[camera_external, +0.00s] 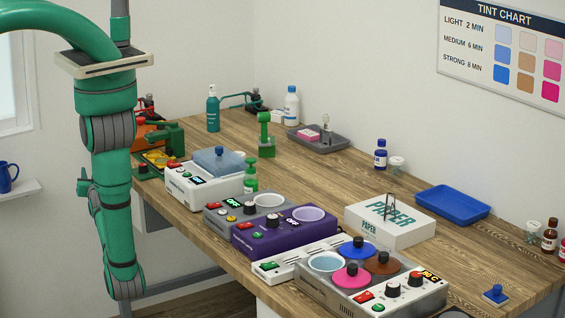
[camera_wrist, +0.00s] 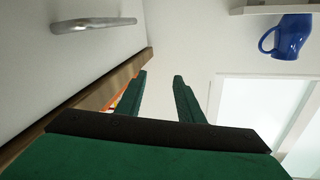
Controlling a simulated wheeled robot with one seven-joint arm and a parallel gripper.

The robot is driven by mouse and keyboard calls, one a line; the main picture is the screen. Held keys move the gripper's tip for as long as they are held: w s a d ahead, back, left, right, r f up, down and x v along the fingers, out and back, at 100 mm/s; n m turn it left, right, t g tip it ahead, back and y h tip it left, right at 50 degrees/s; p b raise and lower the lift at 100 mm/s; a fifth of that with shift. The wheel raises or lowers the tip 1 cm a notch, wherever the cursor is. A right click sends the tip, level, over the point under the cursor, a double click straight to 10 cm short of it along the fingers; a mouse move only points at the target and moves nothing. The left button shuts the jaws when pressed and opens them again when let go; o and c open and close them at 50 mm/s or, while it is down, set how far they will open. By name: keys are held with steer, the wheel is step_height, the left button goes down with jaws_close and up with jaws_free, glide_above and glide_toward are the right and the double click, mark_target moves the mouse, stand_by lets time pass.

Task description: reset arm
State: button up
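My green arm (camera_external: 112,180) hangs folded in front of the left end of the wooden bench in the external view. I cannot clearly make out my gripper's fingers in that view. In the wrist view my gripper (camera_wrist: 161,78) shows two dark green fingers standing apart. The gap between them is empty, with pale wall behind it. A pale door or drawer front with a metal handle (camera_wrist: 94,25) is at the upper left of the wrist view, beyond the fingers.
The wooden bench (camera_external: 345,178) carries several devices, including a purple unit (camera_external: 285,238) and a hotplate with coloured lids (camera_external: 335,291). A blue tray (camera_external: 452,203) lies at the right. A blue mug (camera_external: 8,177) is on a shelf at the left; it shows in the wrist view (camera_wrist: 290,37).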

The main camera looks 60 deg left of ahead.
steer(key=w+d+f+n+h, duration=0.1)
steer(key=d+f+h, duration=0.1)
steer(key=d+f, duration=0.75)
steer(key=d+f+n+h, duration=0.1)
steer(key=d+f, duration=0.6)
steer(key=f, duration=0.6)
steer(key=w+d+f+h, duration=0.1)
steer(key=w+d+f, duration=0.1)
steer(key=d, duration=0.3)
steer(key=w+d+f, duration=0.2)
steer(key=d, duration=0.3)
steer(key=w+d+r+m+t+h, duration=0.25)
steer(key=d+r+t, duration=0.2)
steer(key=d, duration=0.65)
steer(key=w+d+r+m+t+h, duration=0.25)
steer(key=d+r, duration=0.25)
steer(key=d, duration=0.7)
steer(key=s+d+r+m+t+h, duration=0.2)
steer(key=s+d+r+m+h, duration=0.1)
steer(key=d+r, duration=0.4)
steer(key=s+d+r+m+t+h, duration=0.2)
steer(key=s+d+r+m+h, duration=0.2)
steer(key=r, duration=0.7)
steer(key=d+m+h, duration=0.2)
steer(key=d, duration=0.2)
steer(key=shift+d+r+m, duration=0.3)
steer(key=shift+m, duration=0.1)
steer(key=shift+o, duration=0.5)
steer(key=shift+s, duration=0.1)
